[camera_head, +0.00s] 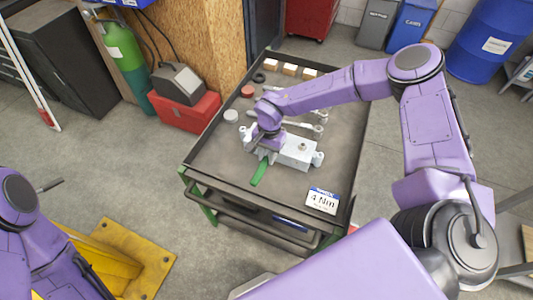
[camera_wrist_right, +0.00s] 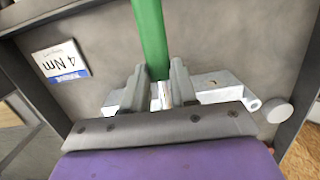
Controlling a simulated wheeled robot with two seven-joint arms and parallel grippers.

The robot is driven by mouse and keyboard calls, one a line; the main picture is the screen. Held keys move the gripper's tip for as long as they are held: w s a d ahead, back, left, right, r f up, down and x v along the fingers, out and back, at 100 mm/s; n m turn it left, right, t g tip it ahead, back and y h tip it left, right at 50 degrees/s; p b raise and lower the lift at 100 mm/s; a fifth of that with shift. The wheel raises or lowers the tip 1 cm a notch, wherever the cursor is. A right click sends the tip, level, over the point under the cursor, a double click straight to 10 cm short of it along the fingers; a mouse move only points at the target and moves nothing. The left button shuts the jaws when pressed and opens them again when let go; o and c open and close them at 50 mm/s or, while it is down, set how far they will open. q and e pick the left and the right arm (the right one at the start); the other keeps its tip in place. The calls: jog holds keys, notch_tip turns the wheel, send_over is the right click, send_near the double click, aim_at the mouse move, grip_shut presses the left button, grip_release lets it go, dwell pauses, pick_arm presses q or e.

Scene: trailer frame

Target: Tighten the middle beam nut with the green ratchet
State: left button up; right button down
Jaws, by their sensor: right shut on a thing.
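The pale metal beam (camera_head: 296,153) lies on the tray of a dark cart. It also shows behind the fingers in the right wrist view (camera_wrist_right: 222,92). A small nut-like fitting (camera_head: 303,147) sits on its top. The green ratchet (camera_head: 260,173) has its handle pointing towards the cart's near edge. My right gripper (camera_wrist_right: 158,88) is shut on the ratchet (camera_wrist_right: 150,38), with a silver part of it between the fingers. The ratchet is beside or over the beam's left part; its head is hidden, so I cannot tell whether it sits on a nut. My left gripper is out of view.
A "4 Nm" card (camera_head: 322,200) lies at the tray's near right corner. Wrenches (camera_head: 302,125), a red cap (camera_head: 247,91), a grey round piece (camera_head: 231,116) and wooden blocks (camera_head: 290,69) lie farther back. The tray (camera_head: 217,158) has a raised rim. A red toolbox (camera_head: 184,112) stands left.

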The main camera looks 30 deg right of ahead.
jog(key=shift+w+a+m+b, duration=0.35)
jog(key=shift+w+a+m, duration=0.1)
jog(key=shift+w+m, duration=0.3)
jog(key=c, duration=1.7)
grip_release()
grip_shut()
